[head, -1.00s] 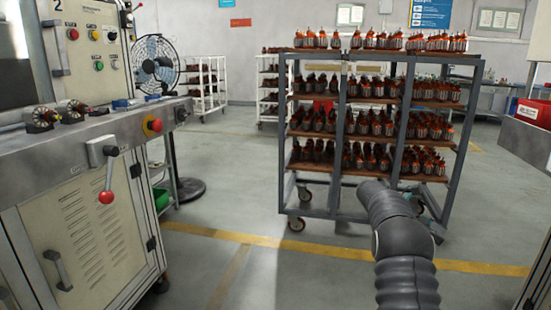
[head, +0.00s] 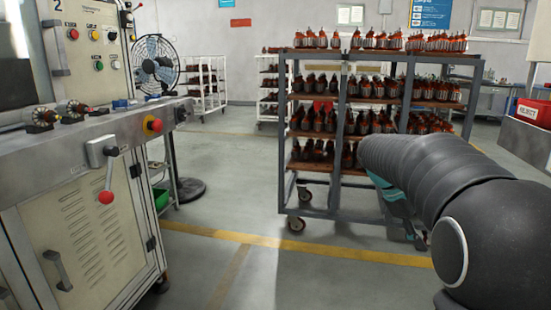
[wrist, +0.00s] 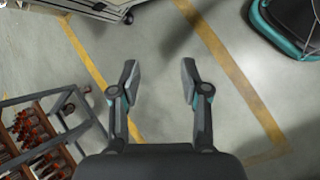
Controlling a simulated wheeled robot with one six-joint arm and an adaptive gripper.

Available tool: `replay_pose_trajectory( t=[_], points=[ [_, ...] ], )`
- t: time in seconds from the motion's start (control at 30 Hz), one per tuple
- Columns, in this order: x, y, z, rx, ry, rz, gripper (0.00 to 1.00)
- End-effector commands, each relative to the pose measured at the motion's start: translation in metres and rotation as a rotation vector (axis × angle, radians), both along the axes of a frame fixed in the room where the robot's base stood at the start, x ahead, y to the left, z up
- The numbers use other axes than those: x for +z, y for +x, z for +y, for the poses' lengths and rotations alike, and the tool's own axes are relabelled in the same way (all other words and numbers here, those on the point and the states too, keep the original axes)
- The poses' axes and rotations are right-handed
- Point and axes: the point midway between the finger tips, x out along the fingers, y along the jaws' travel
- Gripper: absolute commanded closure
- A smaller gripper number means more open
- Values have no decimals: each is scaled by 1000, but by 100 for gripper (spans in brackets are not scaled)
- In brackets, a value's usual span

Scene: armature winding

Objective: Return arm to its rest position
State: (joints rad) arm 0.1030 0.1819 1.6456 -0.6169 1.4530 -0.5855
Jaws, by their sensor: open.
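My gripper (wrist: 159,84) is open and empty in the wrist view, its two fingers apart over bare floor. In the head view my dark ribbed arm (head: 425,175) reaches in from the lower right, in front of the trolley's lower right part. The grey trolley (head: 341,120) carries several shelves of armatures with orange-red tops. It also shows at the lower left of the wrist view (wrist: 40,97), beside my gripper and apart from it.
A winding machine (head: 90,225) with a red-knobbed lever (head: 107,180) stands at the left. A fan (head: 155,64) and white racks (head: 207,82) are behind it. A red bin (head: 532,112) sits at the far right. The floor (head: 225,160) between machine and trolley is clear.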

Motion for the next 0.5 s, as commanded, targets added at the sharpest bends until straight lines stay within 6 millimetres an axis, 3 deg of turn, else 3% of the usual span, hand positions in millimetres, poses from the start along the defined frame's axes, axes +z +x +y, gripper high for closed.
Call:
replay_pose_trajectory(
  t=[0.23, 0.5],
  points=[
    [7, -61, 49, -68, 143, -227, 54],
    [-3, -126, 100, -176, 321, -459, 54]
  ],
)
